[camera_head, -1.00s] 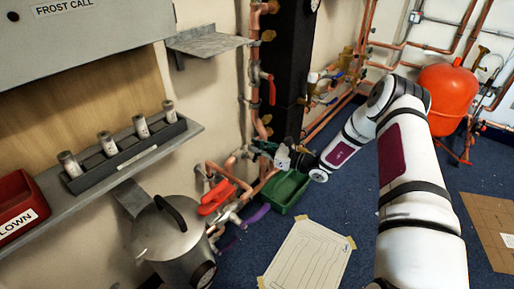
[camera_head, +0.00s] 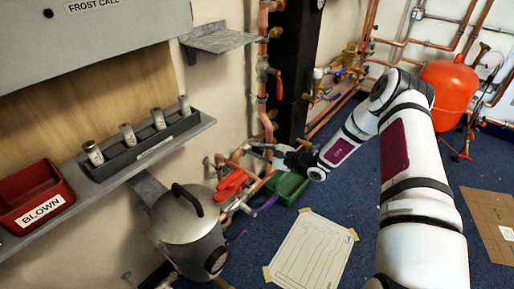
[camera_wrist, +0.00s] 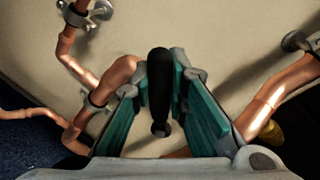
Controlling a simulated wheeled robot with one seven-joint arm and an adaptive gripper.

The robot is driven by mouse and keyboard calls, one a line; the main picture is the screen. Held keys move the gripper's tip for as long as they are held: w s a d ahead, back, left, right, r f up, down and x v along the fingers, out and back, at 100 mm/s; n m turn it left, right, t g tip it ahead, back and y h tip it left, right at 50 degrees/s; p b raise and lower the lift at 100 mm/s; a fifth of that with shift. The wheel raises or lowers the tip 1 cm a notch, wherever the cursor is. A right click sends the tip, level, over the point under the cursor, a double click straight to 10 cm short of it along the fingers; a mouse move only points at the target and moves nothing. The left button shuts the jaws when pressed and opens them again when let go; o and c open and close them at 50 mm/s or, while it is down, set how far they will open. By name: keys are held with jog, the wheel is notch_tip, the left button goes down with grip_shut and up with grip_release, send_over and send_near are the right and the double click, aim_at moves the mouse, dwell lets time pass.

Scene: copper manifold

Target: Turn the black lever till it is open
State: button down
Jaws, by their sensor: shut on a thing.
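The black lever (camera_wrist: 159,75) stands upright in the middle of the wrist view, between the teal pads of my gripper (camera_wrist: 157,100). My gripper is shut on it, one finger on each side. The lever's lower end shows as a small knob between the fingers; its pivot is hidden. In the head view my gripper (camera_head: 262,150) reaches left to the copper pipes near the wall, above the green bin. The lever cannot be made out there.
Copper pipes (camera_wrist: 110,80) run close on both sides of my fingers. Red levers (camera_head: 230,184) and a purple lever (camera_head: 265,205) sit just below left of my gripper. A green bin (camera_head: 288,188) stands beneath it. A steel pot (camera_head: 190,235) stands at lower left.

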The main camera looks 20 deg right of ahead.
jog(key=shift+s+a+f+n+t+h+b, duration=0.15)
jog(key=shift+s+a+f+n+h+b, duration=0.25)
jog(key=shift+f+n, duration=0.75)
jog(key=shift+s+a+f+n+t+h+b, duration=0.1)
jog(key=shift+a+f+n+t+h, duration=0.3)
jog(key=shift+n, duration=1.1)
jog(key=shift+s+a+f+n+g+h+b, duration=0.2)
jog(key=shift+f+n+h, duration=0.3)
jog(key=shift+f+n, duration=0.75)
jog(key=shift+d+r, duration=0.1)
jog(key=c, duration=1.6)
grip_release()
jog(key=shift+o, duration=0.2)
jog(key=v, duration=1.2)
